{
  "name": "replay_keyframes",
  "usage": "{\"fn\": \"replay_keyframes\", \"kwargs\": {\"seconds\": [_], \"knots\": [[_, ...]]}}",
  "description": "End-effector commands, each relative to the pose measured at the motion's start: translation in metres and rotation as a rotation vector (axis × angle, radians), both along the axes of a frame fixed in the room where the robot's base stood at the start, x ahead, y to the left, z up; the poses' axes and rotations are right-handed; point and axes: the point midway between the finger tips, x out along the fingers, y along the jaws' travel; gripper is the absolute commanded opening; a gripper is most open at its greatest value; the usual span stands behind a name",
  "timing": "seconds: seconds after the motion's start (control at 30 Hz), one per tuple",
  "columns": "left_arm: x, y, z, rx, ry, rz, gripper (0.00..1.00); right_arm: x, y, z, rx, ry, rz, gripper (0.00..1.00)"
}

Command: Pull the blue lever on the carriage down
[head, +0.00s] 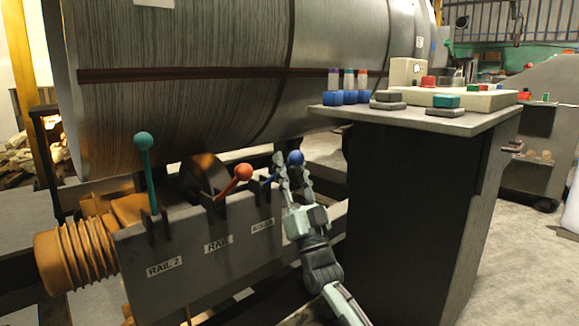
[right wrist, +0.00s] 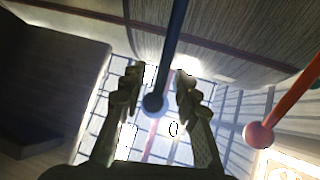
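The blue lever (head: 296,158) has a round blue knob and slants up to the right from the right end of the grey carriage panel (head: 200,262). It also shows in the right wrist view (right wrist: 153,103), its shaft coming from the top and its knob between my fingers. My right gripper (head: 292,168) is at the knob with its fingers pointing up in the head view. In the right wrist view the gripper (right wrist: 156,88) is open, with a gap on both sides of the knob. My left gripper is not in view.
An orange-red lever (head: 243,171) slants beside the blue one, and a green lever (head: 144,141) stands upright at left. A large metal roll (head: 200,70) is behind. A dark cabinet with a control top (head: 430,118) stands close to the right of my right arm.

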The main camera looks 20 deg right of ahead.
Motion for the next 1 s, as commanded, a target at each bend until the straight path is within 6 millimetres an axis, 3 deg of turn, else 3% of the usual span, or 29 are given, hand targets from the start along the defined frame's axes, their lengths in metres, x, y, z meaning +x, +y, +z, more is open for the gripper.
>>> {"fn": "replay_keyframes", "kwargs": {"seconds": [0.27,0.7,1.0], "knots": [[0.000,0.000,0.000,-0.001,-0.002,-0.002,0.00,-0.004,0.000,-0.006,0.000,0.002,0.000,0.30],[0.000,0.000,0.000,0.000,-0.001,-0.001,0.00,-0.060,-0.003,-0.071,0.000,0.004,0.000,0.30],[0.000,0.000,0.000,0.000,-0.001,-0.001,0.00,-0.078,-0.004,-0.091,0.000,-0.001,0.000,0.30]]}}
